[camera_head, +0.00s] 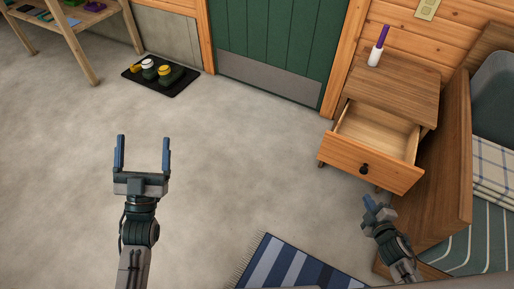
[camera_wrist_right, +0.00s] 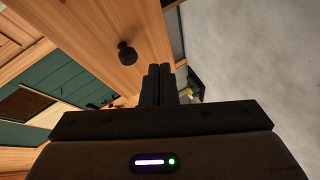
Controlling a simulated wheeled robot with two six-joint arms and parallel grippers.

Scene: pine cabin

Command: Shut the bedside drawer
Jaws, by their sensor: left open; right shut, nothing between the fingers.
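The bedside drawer (camera_head: 371,160) is pulled out of the wooden nightstand (camera_head: 395,86), and its inside looks empty. Its front has a dark round knob (camera_head: 364,169), which also shows in the right wrist view (camera_wrist_right: 127,54). My right gripper (camera_head: 369,203) is shut and empty, just below and in front of the drawer front in the head view. In the right wrist view its closed fingers (camera_wrist_right: 159,84) are below and right of the knob, over the drawer front's lower edge; I cannot tell whether they touch it. My left gripper (camera_head: 143,155) is open and empty over bare floor.
A bed (camera_head: 455,170) with a wooden side stands right of the nightstand, close to my right arm. A white and purple bottle (camera_head: 378,47) stands on the nightstand. A striped rug (camera_head: 297,266) lies in front. The middle floor is clear.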

